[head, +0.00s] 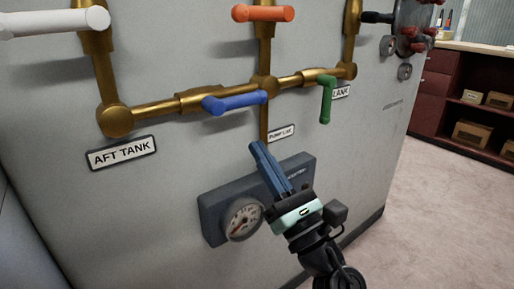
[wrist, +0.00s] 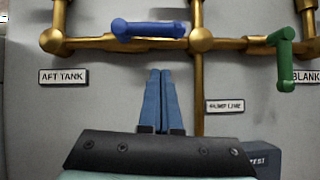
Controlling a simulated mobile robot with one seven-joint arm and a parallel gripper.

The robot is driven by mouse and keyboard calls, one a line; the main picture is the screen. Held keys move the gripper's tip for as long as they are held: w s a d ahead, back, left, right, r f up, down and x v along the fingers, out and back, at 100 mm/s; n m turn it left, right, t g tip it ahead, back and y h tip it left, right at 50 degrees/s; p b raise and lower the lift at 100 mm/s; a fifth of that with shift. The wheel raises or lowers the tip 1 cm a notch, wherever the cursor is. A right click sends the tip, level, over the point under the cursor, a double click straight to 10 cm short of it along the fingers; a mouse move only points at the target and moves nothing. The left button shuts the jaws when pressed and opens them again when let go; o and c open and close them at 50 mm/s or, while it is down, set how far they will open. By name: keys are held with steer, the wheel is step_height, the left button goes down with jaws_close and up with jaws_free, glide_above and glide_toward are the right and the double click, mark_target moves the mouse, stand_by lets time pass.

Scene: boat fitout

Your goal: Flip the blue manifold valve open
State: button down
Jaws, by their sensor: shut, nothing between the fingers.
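The blue valve handle (head: 235,102) sits on the horizontal brass pipe of the manifold, between the AFT TANK corner and the middle junction. It lies roughly along the pipe and also shows in the wrist view (wrist: 149,29). My gripper (head: 257,147) is below the blue handle, apart from it, with its blue fingers pointing up. In the wrist view its fingers (wrist: 160,73) are together, with nothing held, and their tips are under the blue handle with a gap between.
A green handle (head: 326,98) hangs down at the right. An orange handle (head: 263,13) and a white handle (head: 55,22) are above. A gauge (head: 243,219) on a dark panel is behind my gripper. Shelves (head: 472,105) stand at the far right across open floor.

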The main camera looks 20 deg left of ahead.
steer(key=p+v, duration=0.1)
steer(key=v, duration=0.7)
steer(key=shift+d, duration=0.3)
steer(key=shift+r, duration=0.15)
